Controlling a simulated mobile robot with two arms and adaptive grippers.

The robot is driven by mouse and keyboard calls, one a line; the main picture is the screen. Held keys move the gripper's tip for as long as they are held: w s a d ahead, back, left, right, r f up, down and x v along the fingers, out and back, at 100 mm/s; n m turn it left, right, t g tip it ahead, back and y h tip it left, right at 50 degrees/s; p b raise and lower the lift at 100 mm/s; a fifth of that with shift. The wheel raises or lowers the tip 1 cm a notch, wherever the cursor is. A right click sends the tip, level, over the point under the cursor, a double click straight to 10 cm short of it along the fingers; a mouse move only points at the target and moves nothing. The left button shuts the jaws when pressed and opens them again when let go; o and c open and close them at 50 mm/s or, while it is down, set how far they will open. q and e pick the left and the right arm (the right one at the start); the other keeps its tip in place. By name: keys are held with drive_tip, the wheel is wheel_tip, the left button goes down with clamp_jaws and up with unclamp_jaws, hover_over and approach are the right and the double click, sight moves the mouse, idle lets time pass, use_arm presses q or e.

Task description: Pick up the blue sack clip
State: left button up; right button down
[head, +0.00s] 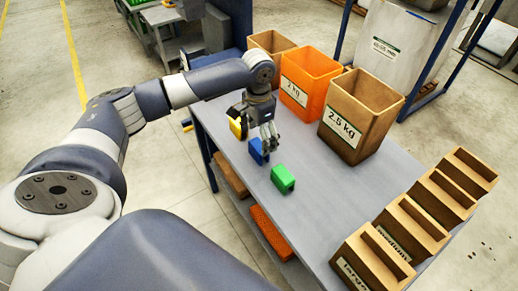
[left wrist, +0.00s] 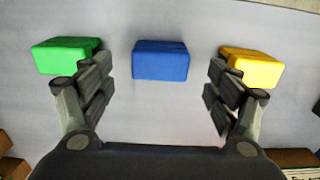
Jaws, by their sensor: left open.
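The blue sack clip (head: 258,152) lies on the grey table, between a yellow clip (head: 236,127) and a green clip (head: 283,178). My left gripper (head: 268,143) is above the table, close to the blue clip, and partly overlaps it in the head view. In the left wrist view, the blue clip (left wrist: 160,60) sits centred ahead of the open, empty fingers of my left gripper (left wrist: 160,90). The green clip (left wrist: 64,55) and the yellow clip (left wrist: 252,68) lie beyond either finger. My right gripper does not show.
An orange bin (head: 310,82), a brown 2.5 kg bin (head: 362,115) and another brown bin (head: 270,42) stand along the table's back edge. Several open wooden boxes (head: 412,226) line the right end.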

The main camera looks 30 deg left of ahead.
sight(259, 145)
use_arm(q)
wheel_tip(259, 145, down, 4)
drive_tip(key=shift+r+p, duration=0.1)
drive_tip(key=shift+p, duration=0.35)
drive_tip(key=shift+f, duration=0.55)
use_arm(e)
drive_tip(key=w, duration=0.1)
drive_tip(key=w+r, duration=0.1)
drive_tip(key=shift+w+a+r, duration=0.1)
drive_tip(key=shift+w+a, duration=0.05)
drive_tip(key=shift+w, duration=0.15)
use_arm(q)
drive_tip(key=c, duration=1.1)
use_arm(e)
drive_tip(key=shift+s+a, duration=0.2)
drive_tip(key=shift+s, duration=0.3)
